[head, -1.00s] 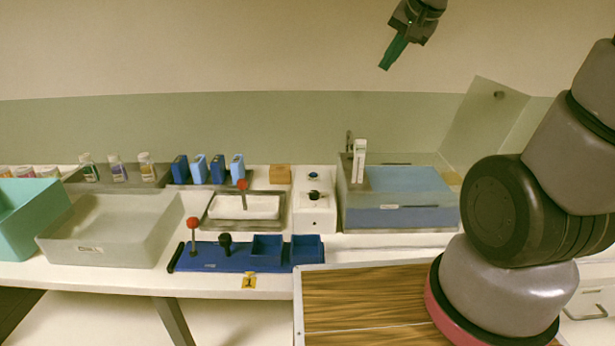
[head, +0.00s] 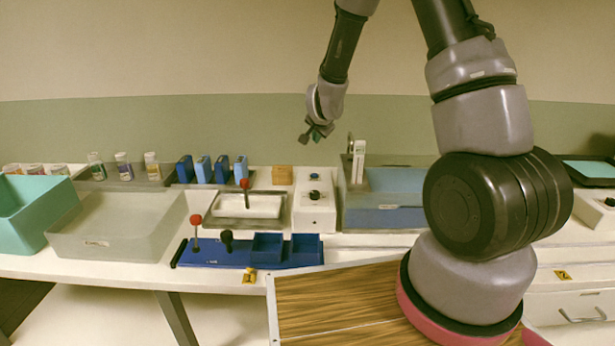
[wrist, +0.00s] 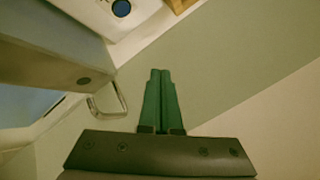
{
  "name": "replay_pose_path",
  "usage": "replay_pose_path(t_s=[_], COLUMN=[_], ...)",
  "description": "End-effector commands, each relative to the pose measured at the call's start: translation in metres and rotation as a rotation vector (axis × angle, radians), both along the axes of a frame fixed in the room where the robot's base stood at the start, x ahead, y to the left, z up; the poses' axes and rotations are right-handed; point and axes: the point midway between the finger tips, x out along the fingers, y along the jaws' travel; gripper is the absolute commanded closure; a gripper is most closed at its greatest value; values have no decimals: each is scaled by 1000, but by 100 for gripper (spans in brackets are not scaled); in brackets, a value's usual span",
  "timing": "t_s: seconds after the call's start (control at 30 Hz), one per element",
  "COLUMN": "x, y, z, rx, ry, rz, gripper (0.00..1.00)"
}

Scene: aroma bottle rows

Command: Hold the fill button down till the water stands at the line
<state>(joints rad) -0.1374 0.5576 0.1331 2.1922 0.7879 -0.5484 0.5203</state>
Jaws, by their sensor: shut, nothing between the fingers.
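A white control box (head: 315,212) stands on the bench with a blue button (head: 314,176) and a black knob (head: 314,196) on top. The blue button also shows at the top of the wrist view (wrist: 121,8). To its right is a clear tank holding blue water (head: 386,216), with a white upright spout (head: 358,160) at its back left. My arm hides the tank's right part. I cannot make out a fill line. My gripper (head: 306,138) is in the air above and behind the box. In the wrist view its green fingers (wrist: 160,72) are together and empty, apart from the button.
A grey upright (wrist: 50,60) with a metal loop (wrist: 105,100) is close left of my fingers in the wrist view. A blue rack (head: 215,257) with a red-topped stick, a clear bin (head: 120,235), several bottles and blue cartons fill the bench leftward.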

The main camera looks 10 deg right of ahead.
Motion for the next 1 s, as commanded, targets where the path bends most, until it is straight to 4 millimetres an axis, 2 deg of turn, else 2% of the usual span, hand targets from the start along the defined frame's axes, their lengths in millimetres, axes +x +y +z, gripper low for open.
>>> replay_pose_path(t_s=[0.03,0.13,0.63,1.0], x=[1,2,2,2], y=[0,0,0,0], z=[-8,-15,-22,-71], rx=[-3,-6,-8,-8], ry=[2,-1,-1,1], rz=[-8,-18,-19,-19], gripper=[100,100,100,100])
